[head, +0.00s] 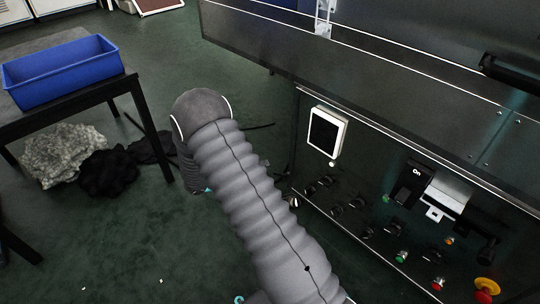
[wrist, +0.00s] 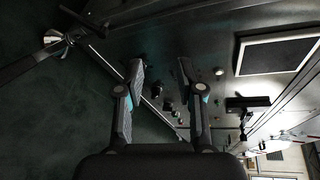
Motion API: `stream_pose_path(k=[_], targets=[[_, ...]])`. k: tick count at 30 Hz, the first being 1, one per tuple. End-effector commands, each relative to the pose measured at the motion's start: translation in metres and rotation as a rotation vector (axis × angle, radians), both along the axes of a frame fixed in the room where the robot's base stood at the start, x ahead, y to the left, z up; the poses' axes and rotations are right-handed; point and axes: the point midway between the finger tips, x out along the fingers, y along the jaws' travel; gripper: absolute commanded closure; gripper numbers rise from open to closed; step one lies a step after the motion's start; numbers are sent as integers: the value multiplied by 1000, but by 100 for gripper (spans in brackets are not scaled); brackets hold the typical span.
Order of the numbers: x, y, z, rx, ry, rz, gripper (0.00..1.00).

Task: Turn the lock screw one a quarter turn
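My gripper (wrist: 160,70) is open and empty in the wrist view, its two dark fingers spread apart in front of the dryer's dark control panel (wrist: 207,45). Several small black knobs (wrist: 168,104) show beyond and between the fingers, with a visible gap. I cannot tell which part is lock screw one. A bright metal fitting (wrist: 55,38) with dark bars lies at the upper left of the wrist view, away from the fingers. In the head view my grey sleeved arm hides most of the gripper. The panel (head: 312,155) is to the right of the arm there.
The panel carries a white-framed screen (head: 326,132), a black switch box (head: 409,184), green buttons (head: 401,257) and a red-and-yellow stop button (head: 487,288). A table (head: 60,111) with a blue bin (head: 65,75) stands left. Grey and black heaps (head: 62,154) lie under it. Green floor is open at lower left.

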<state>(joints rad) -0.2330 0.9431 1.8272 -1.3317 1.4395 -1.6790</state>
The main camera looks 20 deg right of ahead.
Motion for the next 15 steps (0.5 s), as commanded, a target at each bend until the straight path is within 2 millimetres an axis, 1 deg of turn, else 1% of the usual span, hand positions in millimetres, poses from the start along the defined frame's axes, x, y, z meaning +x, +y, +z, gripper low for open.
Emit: stream_pose_path(k=[1, 3, 15], targets=[[-2, -1, 10, 17, -34, -20, 62], [-7, -3, 20, 39, -79, -51, 62], [-34, -8, 72, 165, -340, -225, 62]])
